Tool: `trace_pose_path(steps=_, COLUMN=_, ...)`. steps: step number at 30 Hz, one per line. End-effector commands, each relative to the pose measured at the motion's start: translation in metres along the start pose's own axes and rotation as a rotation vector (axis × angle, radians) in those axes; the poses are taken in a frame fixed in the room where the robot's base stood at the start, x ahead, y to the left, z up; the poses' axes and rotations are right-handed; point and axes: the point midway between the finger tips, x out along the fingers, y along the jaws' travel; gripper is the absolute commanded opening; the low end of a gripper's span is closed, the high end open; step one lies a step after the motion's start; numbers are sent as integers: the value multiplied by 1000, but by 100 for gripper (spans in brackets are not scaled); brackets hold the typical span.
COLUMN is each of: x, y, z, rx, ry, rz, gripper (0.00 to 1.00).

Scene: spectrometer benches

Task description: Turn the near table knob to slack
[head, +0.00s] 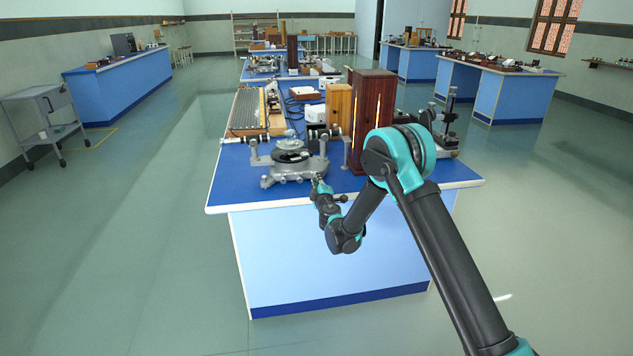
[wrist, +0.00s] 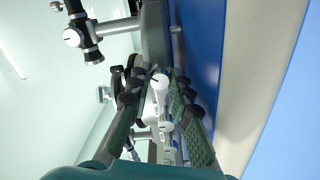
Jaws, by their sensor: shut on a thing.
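A grey spectrometer (head: 293,163) with a dark round table stands at the front edge of the near blue bench top in the head view. My gripper (head: 319,184) reaches its front right side from below. In the wrist view my gripper (wrist: 156,88) has its two dark fingers on either side of a small pale knob (wrist: 160,80) and is shut on it. The knob's face carries a short dark mark. The grey spectrometer body lies just beyond the fingertips. In the head view the knob is too small to make out.
A tall dark wooden box (head: 372,120) with a glowing slit stands right of the spectrometer, close to my arm. A lighter wooden box (head: 339,106) and a ribbed tray (head: 245,110) are behind. The bench's front left corner is bare.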

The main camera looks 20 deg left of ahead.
Motion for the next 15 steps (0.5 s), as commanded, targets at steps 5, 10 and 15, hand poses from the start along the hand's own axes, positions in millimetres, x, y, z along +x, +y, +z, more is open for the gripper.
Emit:
trace_pose_path(steps=5, x=-1, y=0, z=0, rx=-164, ry=0, rz=0, gripper=0)
trace_pose_path(steps=10, x=-1, y=0, z=0, rx=-315, ry=0, rz=0, gripper=0)
trace_pose_path(steps=15, x=-1, y=0, z=0, rx=-444, ry=0, rz=0, gripper=0)
